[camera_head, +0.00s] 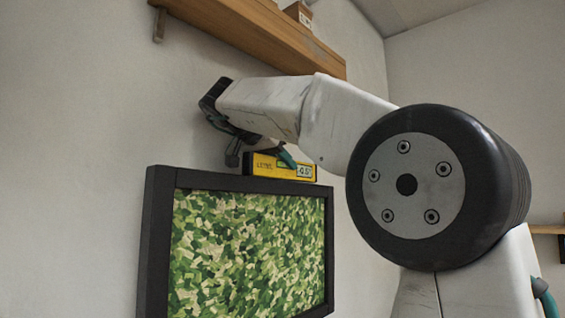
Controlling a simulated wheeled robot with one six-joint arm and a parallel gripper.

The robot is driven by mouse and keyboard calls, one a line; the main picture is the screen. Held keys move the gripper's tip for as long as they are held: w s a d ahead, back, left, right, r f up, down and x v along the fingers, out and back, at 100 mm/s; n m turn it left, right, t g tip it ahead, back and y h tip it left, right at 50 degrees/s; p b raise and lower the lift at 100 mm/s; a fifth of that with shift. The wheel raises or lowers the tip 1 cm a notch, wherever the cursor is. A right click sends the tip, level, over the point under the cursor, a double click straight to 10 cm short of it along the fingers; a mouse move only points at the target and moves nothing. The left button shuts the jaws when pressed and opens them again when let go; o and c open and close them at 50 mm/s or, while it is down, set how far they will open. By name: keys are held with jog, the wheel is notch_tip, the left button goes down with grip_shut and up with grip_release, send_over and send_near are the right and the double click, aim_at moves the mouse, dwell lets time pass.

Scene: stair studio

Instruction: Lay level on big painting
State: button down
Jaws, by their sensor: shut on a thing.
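The big painting (249,245) hangs on the left wall, with a black frame and a green and cream mottled picture. A yellow level (262,165) with a small display lies along the top edge of the frame, on it or just above it; I cannot tell if they touch. My gripper (258,157) comes down from above and is shut on the level. One dark finger shows at the level's left and a teal part crosses its front; the arm partly hides the fingertips.
A wooden shelf (250,35) on the wall runs above my arm, with a small box (298,13) on it. Another shelf edge (547,230) shows at the far right. The wall left of the painting is bare.

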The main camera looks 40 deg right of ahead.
jog(key=shift+f, duration=0.1)
jog(key=c, duration=1.1)
grip_release()
jog(key=v, duration=0.7)
jog(key=shift+s+a+r, duration=0.15)
jog(key=shift+a+r, duration=0.05)
jog(key=shift+a, duration=0.1)
jog(key=s+d, duration=0.3)
jog(key=s, duration=1.3)
jog(key=shift+s, duration=0.35)
jog(key=shift+d, duration=0.1)
